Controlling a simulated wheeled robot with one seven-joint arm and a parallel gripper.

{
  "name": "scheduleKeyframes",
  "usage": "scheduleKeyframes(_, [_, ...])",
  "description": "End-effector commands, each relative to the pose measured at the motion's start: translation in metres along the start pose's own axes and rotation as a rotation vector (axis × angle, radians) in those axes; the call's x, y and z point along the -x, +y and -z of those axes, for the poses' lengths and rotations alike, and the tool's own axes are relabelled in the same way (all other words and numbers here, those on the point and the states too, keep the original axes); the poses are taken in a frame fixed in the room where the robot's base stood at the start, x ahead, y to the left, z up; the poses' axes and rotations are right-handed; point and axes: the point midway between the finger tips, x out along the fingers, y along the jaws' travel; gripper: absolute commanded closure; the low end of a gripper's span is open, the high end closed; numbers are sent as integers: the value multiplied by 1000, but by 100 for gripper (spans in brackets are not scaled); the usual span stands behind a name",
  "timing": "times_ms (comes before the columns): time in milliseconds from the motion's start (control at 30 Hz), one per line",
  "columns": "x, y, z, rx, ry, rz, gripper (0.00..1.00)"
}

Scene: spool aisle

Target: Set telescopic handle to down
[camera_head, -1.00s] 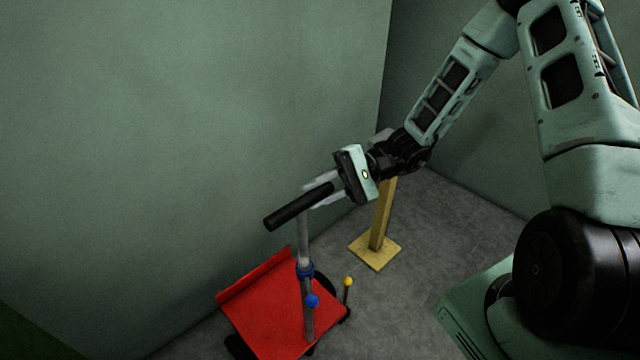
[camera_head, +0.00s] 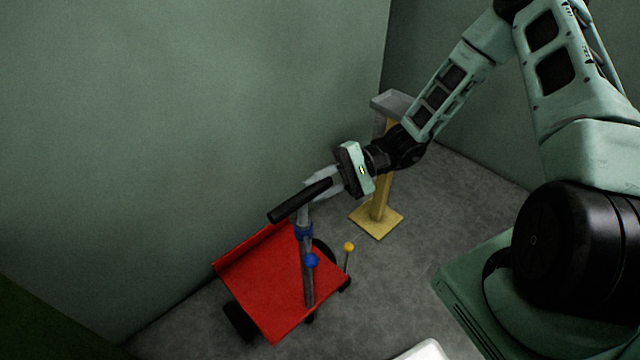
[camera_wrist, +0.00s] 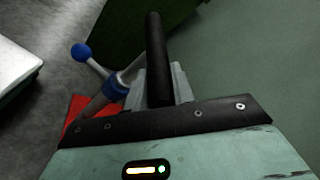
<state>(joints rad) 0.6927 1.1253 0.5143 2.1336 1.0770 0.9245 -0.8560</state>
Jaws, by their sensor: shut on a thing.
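The telescopic handle has a black crossbar grip (camera_head: 300,200) on top of a grey post (camera_head: 307,283) that rises from a red cart (camera_head: 262,293). A blue collar (camera_head: 304,231) and a blue ball knob (camera_head: 312,261) sit on the post, and little inner tube shows between collar and grip. My gripper (camera_head: 322,184) is shut on the black grip from the right. In the wrist view the black grip (camera_wrist: 155,50) runs between the pale fingers, with the blue collar (camera_wrist: 115,88) and blue knob (camera_wrist: 81,52) to the left.
A yellow-topped lever (camera_head: 348,247) stands at the cart's right side. A yellow post on a square base (camera_head: 376,222) stands behind, with a grey top. A green wall (camera_head: 180,130) is close behind the cart. Something white (camera_head: 425,351) shows at the bottom edge. Grey floor lies open to the right.

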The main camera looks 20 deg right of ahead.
Motion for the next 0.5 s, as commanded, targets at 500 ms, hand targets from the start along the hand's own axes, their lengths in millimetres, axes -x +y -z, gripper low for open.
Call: scheduleKeyframes(500, [8,3,2,-5,8,-6,54])
